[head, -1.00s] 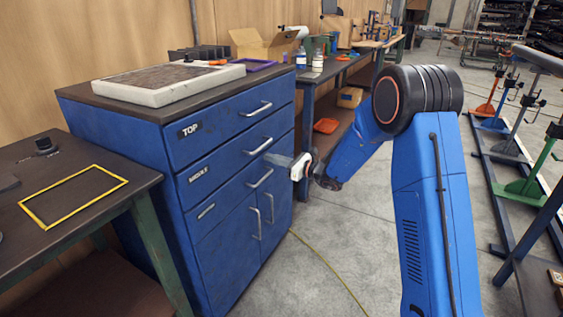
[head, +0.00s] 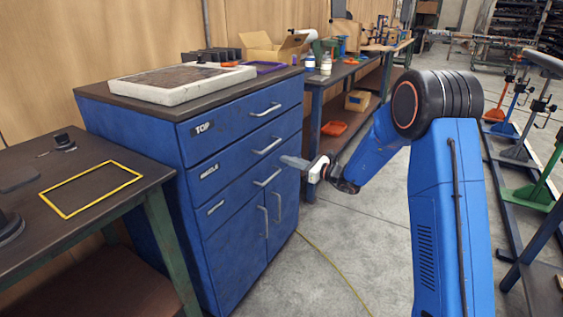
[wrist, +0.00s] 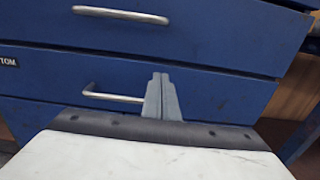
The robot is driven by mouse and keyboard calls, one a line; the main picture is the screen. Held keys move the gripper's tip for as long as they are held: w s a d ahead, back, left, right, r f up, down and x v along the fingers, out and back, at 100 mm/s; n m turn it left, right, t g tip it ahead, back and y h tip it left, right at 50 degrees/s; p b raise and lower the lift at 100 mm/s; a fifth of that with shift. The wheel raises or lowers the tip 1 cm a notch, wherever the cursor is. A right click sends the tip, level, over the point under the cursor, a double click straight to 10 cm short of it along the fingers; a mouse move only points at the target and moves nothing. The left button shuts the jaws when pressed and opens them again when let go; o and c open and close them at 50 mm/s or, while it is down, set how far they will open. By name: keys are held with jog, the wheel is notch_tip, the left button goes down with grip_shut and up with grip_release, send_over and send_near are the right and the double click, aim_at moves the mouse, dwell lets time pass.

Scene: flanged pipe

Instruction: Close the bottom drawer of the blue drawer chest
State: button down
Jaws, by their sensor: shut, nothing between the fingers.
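The blue drawer chest (head: 190,150) stands left of centre in the head view, with its drawers one above another. Its bottom drawer (head: 235,197) is the lowest one, above two doors, and has a silver bar handle (head: 267,178). Its front looks about flush with the chest; a small gap I cannot rule out. In the wrist view the bottom drawer (wrist: 215,95) has a partly cut label and its handle (wrist: 112,97). My gripper (head: 284,159) is shut and empty, in front of the chest by the handle's right end. Its fingertips (wrist: 160,76) overlap the drawer front; contact is unclear.
A stone-coloured slab (head: 180,85) lies on the chest top. A dark table (head: 100,205) with a yellow frame stands close on the left. A workbench (head: 345,75) is behind right. Open floor (head: 350,235) lies before the chest, with a yellow cable across it.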

jog(key=v, duration=1)
jog(key=s+r+n+g+h, duration=0.1)
jog(key=s+r+n+g, duration=0.25)
jog(key=s, duration=0.55)
jog(key=s+r+n+g+h, duration=0.2)
jog(key=s+n, duration=0.3)
jog(key=s, duration=0.5)
jog(key=s+r+n+g+h, duration=0.1)
jog(key=s+r+n+g, duration=0.1)
jog(key=s+n, duration=0.5)
jog(key=s+d+n+t+h, duration=0.1)
jog(key=s+d+n+h, duration=0.3)
jog(key=s+d, duration=0.5)
jog(key=s+d+n+t+h, duration=0.2)
jog(key=s+d+n+h, duration=0.2)
jog(key=s, duration=1.1)
jog(key=d+f+h, duration=0.1)
jog(key=d+h, duration=0.2)
jog(key=d, duration=0.3)
jog(key=shift+h, duration=0.3)
jog(key=shift+n, duration=0.25)
